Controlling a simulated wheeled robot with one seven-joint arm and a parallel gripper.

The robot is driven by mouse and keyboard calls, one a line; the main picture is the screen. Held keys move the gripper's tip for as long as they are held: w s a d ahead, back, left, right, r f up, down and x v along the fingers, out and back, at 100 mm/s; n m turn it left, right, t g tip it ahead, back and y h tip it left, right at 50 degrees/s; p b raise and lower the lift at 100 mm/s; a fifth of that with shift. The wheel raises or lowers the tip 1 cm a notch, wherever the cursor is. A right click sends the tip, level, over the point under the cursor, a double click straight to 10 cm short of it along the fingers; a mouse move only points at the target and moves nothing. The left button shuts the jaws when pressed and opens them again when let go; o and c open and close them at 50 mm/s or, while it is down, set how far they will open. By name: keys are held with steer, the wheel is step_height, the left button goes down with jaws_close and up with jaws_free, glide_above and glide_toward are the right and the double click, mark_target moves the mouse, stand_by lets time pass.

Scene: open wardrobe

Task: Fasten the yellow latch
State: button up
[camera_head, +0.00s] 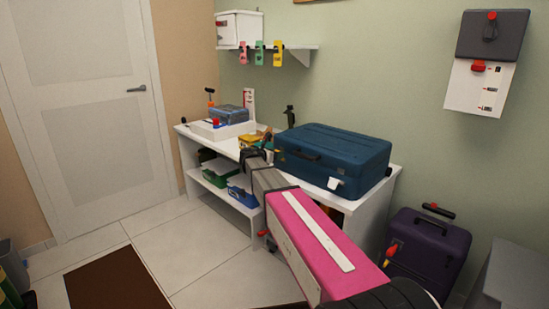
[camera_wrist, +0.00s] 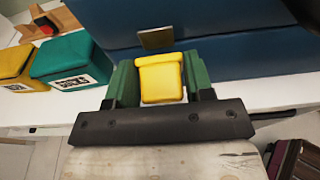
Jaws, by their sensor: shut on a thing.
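The yellow latch (camera_wrist: 160,80) is a small yellow block with a pale lower edge. In the wrist view it sits between the green fingers of my gripper (camera_wrist: 160,68), which is shut on it. The blue suitcase (camera_wrist: 225,35) lies flat and closed right behind it, with a small metal plate (camera_wrist: 156,39) on its side just above the latch. In the head view the suitcase (camera_head: 335,150) is on the white table and my gripper (camera_head: 257,154) is at its left end. The latch cannot be made out there.
A teal box (camera_wrist: 75,58) and a yellow box (camera_wrist: 14,62) stand left of my gripper on the white table (camera_wrist: 45,110). A wall shelf (camera_head: 298,50) hangs above. A purple suitcase (camera_head: 425,250) stands right of the table. The floor before the door (camera_head: 85,85) is mostly clear.

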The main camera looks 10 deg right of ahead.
steer(key=shift+w+d+r+g+y, duration=0.2)
steer(key=shift+g+y, duration=0.2)
steer(key=shift+y, duration=0.15)
steer(key=shift+w+d+r+g+y, duration=0.1)
steer(key=shift+d+r+g+y, duration=0.1)
steer(key=shift+g+y, duration=0.3)
steer(key=o, duration=0.8)
steer(key=v, duration=1)
steer(key=shift+s+a+r, duration=0.15)
steer(key=shift+s+r, duration=0.05)
steer(key=shift+s, duration=0.1)
